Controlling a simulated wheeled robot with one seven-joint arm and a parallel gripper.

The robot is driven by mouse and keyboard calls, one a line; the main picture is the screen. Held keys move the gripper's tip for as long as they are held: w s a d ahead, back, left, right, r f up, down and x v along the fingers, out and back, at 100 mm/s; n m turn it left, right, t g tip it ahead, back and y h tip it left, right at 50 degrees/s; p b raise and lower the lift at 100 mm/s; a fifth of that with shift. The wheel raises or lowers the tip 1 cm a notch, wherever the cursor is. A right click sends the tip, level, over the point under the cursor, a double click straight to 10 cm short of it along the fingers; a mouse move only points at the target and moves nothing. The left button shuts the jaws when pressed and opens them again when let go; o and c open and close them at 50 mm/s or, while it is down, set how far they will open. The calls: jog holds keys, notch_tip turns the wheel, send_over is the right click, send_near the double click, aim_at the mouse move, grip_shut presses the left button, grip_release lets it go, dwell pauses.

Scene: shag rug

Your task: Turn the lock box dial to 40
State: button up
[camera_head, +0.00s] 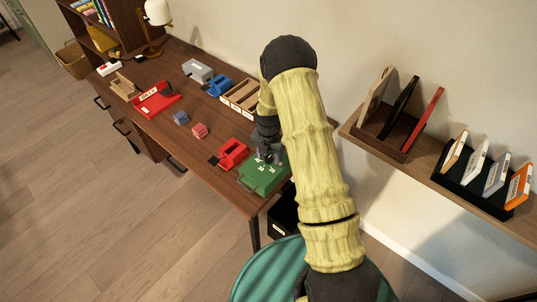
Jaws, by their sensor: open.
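A green box (262,179) sits at the near right end of the wooden desk, with small white labels on its top. It looks like the lock box. A greyish part stands on its top, partly hidden under my gripper, and looks like the dial; its setting and numbers are too small to read. My gripper (267,157) is open, pointing down over the box top at this greyish part. I cannot tell whether its fingers touch the dial or are around it.
A red dispenser (231,153) stands just left of the green box. Red (200,131) and blue (181,118) blocks, a red tray (157,99) and a wooden organizer (240,96) are farther along the desk. A wall shelf (435,174) with upright cases is to the right.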

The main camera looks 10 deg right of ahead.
jog(key=shift+c, duration=0.4)
jog(key=c, duration=0.9)
jog(key=shift+m, duration=0.4)
